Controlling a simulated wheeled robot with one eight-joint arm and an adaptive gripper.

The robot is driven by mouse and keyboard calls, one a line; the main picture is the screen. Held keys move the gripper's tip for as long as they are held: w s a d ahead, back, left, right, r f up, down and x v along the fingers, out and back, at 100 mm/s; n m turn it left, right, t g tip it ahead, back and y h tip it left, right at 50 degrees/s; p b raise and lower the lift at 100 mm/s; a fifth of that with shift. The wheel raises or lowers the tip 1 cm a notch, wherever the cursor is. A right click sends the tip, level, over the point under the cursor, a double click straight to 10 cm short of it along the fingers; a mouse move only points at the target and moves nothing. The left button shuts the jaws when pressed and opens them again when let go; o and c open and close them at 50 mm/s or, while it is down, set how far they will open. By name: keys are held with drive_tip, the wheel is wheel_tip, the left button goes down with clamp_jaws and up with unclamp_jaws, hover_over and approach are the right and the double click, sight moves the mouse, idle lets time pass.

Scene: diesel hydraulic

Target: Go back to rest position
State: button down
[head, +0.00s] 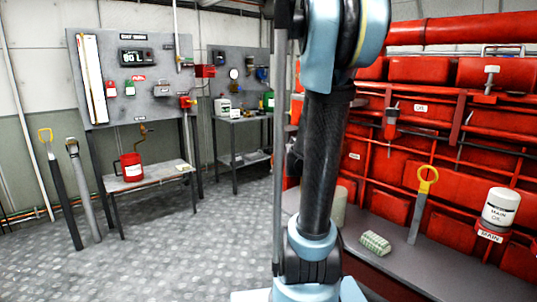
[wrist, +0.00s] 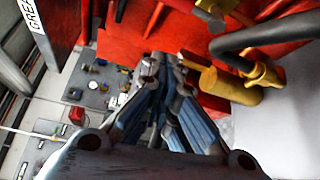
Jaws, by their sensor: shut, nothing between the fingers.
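My gripper (wrist: 163,70) shows in the wrist view, with its fingers drawn together and nothing visible between them. It is tilted beside a red surface (wrist: 185,30), with a brass fitting (wrist: 232,86) and a black hose (wrist: 265,35) close on its right. I cannot tell whether it touches them. In the head view my arm rises through the middle, and my gripper is out of the picture.
Red machinery (head: 415,70) fills the right side. The left foreground floor is clear.

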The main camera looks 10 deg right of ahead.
drive_tip(key=s+a+f+m+g+y, duration=0.1)
drive_tip(key=s+a+f+m+g, duration=0.15)
drive_tip(key=s+f+m, duration=0.4)
drive_tip(key=s+a+f+m+g+y, duration=0.1)
drive_tip(key=s+f+m+g, duration=0.3)
drive_tip(key=s, duration=0.6)
drive_tip(key=s+a+f+m+g+y, duration=0.1)
drive_tip(key=s+a+f+g+y, duration=0.1)
drive_tip(key=s+a, duration=0.4)
drive_tip(key=s+a+f+m+g+y, duration=0.2)
drive_tip(key=s+a+f+g+y, duration=0.1)
drive_tip(key=s+a+f, duration=0.4)
drive_tip(key=s+y, duration=0.1)
drive_tip(key=s, duration=0.2)
drive_tip(key=shift+s+a+g, duration=0.15)
drive_tip(key=shift+s+g, duration=0.05)
drive_tip(key=shift+g, duration=0.15)
drive_tip(key=shift+m, duration=0.25)
